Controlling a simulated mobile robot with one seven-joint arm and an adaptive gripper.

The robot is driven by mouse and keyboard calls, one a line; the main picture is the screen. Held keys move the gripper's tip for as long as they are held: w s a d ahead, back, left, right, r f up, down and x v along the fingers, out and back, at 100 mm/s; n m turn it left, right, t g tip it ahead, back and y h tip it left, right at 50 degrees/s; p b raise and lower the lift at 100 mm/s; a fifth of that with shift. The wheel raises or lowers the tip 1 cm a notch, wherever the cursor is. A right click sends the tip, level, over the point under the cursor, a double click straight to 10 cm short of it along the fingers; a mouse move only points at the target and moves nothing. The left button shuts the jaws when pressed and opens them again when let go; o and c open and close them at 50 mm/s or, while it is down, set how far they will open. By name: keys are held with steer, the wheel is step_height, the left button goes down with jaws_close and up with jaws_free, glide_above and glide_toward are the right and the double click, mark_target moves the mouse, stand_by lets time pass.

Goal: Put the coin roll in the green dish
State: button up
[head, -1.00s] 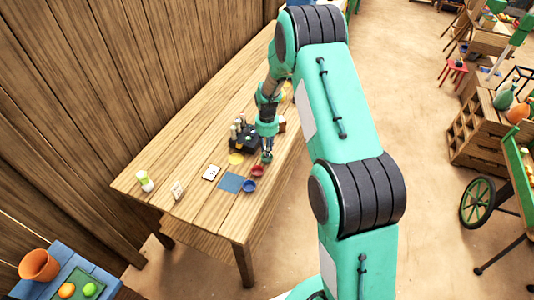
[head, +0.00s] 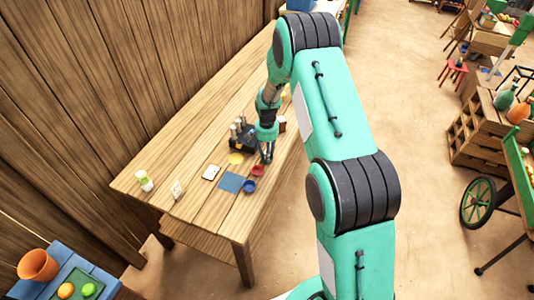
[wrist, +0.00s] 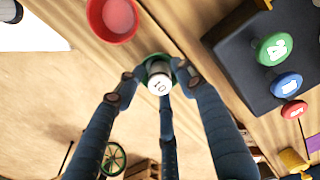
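The coin roll (wrist: 159,84) is a white cylinder marked "10" on its end, seen from above in the wrist view. It appears to stand in the small green dish (wrist: 157,60), whose rim shows around it; how far down it sits I cannot tell. The fingers of my gripper (wrist: 158,80) are spread around the roll and dish, with gaps visible between the fingertips and the roll. In the head view my gripper (head: 267,158) points down at the table near the red dish, and its fingers hide the roll and green dish there.
A red dish (wrist: 113,18) is close by. A dark block (head: 243,138) with several round-topped pieces stands beside my gripper. The wooden table (head: 205,205) also holds a blue dish (head: 249,186), a yellow dish (head: 236,158), a blue mat (head: 230,182) and a white card (head: 211,172).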

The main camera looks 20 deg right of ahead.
steer(key=shift+s, duration=0.1)
stand_by(0.3)
step_height(320, 180, up, 12)
steer(key=p, duration=0.1)
steer(key=shift+r, duration=0.15)
stand_by(0.4)
stand_by(0.5)
steer(key=s+a+r+n+t, duration=0.1)
steer(key=s+a+r, duration=0.1)
steer(key=s+r, duration=0.5)
steer(key=s+a+r+n+t, duration=0.1)
steer(key=s+a+r+n, duration=0.15)
steer(key=r, duration=0.95)
steer(key=s+a+r+n+t, duration=0.1)
steer(key=s+a+r, duration=0.2)
steer(key=s+r, duration=0.45)
steer(key=s+a+r+n+t, duration=0.1)
steer(key=s+r, duration=0.2)
steer(key=s, duration=0.5)
steer(key=s+a+r+n, duration=0.2)
steer(key=s+r, duration=0.1)
steer(key=s, duration=0.6)
steer(key=s+a+r+n+t, duration=0.1)
steer(key=s+r, duration=0.3)
steer(key=s, duration=0.5)
steer(key=shift+s+a+t, duration=0.25)
steer(key=shift+t, duration=0.05)
